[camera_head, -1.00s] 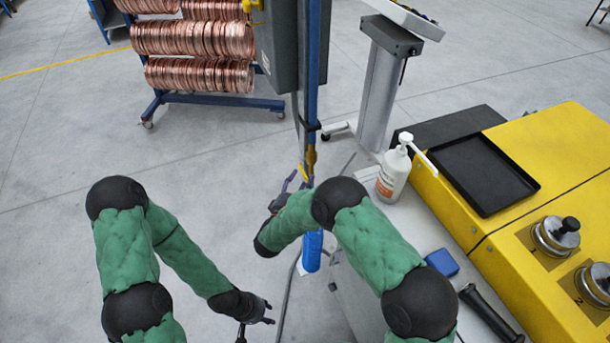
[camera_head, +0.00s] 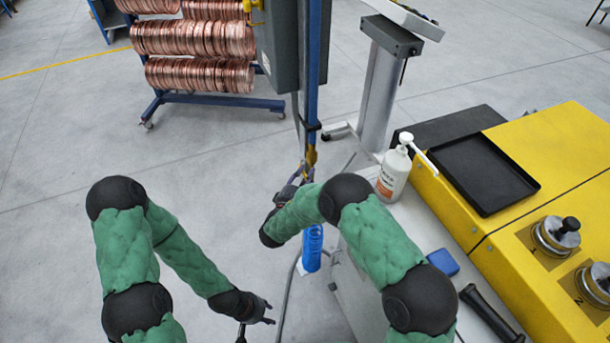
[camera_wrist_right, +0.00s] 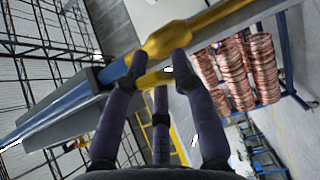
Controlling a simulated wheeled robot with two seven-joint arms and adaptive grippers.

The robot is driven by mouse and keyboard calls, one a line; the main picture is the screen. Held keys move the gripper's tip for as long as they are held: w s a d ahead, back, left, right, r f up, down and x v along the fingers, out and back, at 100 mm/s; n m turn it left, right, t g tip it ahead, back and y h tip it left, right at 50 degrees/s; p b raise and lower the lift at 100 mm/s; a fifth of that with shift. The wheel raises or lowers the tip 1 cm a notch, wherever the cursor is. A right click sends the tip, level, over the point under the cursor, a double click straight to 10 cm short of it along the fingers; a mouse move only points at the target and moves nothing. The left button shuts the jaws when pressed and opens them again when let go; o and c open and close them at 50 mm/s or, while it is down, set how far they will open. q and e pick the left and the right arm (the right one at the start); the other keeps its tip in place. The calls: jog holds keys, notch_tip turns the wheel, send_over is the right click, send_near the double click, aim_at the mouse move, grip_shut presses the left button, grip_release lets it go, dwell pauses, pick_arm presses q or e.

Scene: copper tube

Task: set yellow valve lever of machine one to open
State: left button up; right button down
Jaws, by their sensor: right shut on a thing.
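The yellow valve (camera_head: 311,156) sits on the blue vertical pipe (camera_head: 313,75) in the middle of the head view. In the right wrist view the brass-yellow valve body (camera_wrist_right: 190,35) crosses the top, with the yellow lever (camera_wrist_right: 155,79) just below it. My right gripper (camera_wrist_right: 157,72) is shut on the lever, its dark fingertips on either side of it. In the head view my right gripper (camera_head: 297,184) is partly hidden by its own arm. My left gripper (camera_head: 270,313) hangs low over the floor, empty, with its fingers apart.
A grey cabinet (camera_head: 278,45) adjoins the pipe. A white pump bottle (camera_head: 394,172) and a blue block (camera_head: 442,262) stand on the worktop beside the yellow machine (camera_head: 565,150). A rack of copper coils (camera_head: 195,38) is behind. The floor at left is clear.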

jog(key=shift+r, duration=0.1)
jog(key=shift+w+r+n+g+y+p, duration=0.25)
jog(key=shift+r+n+g+y+p, duration=0.2)
jog(key=shift+r+n+g, duration=0.6)
jog(key=shift+w+a+r+n+g+p, duration=0.1)
jog(key=shift+w+r+n+g+p, duration=0.2)
jog(key=shift+n+g, duration=0.35)
jog(key=shift+w+a+r+n+g+p, duration=0.15)
jog(key=shift+r+n+g+p, duration=0.2)
jog(key=shift+g, duration=0.45)
jog(key=c, duration=1)
grip_release()
jog(key=shift+d, duration=0.1)
jog(key=shift+r, duration=0.1)
jog(key=v, duration=1.2)
